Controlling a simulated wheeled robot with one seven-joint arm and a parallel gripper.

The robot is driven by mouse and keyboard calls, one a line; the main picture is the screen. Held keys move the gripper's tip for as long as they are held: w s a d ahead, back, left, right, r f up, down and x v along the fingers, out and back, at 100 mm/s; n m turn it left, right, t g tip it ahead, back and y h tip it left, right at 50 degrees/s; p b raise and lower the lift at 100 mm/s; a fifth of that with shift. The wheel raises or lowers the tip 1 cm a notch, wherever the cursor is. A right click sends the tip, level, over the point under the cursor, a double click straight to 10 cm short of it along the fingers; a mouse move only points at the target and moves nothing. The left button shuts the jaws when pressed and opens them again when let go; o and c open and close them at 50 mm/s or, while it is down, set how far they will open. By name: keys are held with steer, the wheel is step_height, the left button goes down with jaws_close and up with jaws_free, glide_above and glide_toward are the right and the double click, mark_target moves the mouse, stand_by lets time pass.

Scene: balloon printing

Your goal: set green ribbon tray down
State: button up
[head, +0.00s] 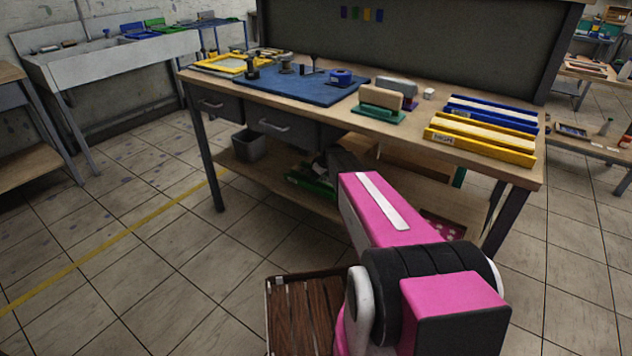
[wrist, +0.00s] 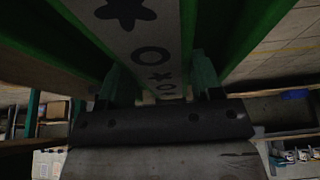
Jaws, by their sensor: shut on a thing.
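In the wrist view, the green ribbon tray (wrist: 242,35) fills the upper middle. Its green walls flank a pale ribbon (wrist: 150,54) printed with dark stars and rings. My gripper (wrist: 155,88) is shut on the tray, with a finger at either side of the ribbon. In the head view, my pink arm hides the gripper and most of what it holds. Green parts show low beside the arm, at table-front level; I cannot tell which belong to the tray. A yellow ribbon tray (head: 483,145) and a blue one (head: 492,117) lie on the right of the workbench (head: 330,118).
A green-based stand with a tan block (head: 378,118) sits left of the ribbon trays. A blue mat (head: 300,86) and yellow frame (head: 222,63) lie farther left. A grey bin (head: 248,145) stands on the lower shelf (head: 255,177).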

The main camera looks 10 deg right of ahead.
steer(key=shift+w+a, duration=0.1)
steer(key=shift+w, duration=0.2)
steer(key=x, duration=0.2)
steer(key=shift+w+f, duration=0.15)
steer(key=shift+f, duration=0.65)
steer(key=shift+f, duration=0.1)
steer(key=o, duration=1.2)
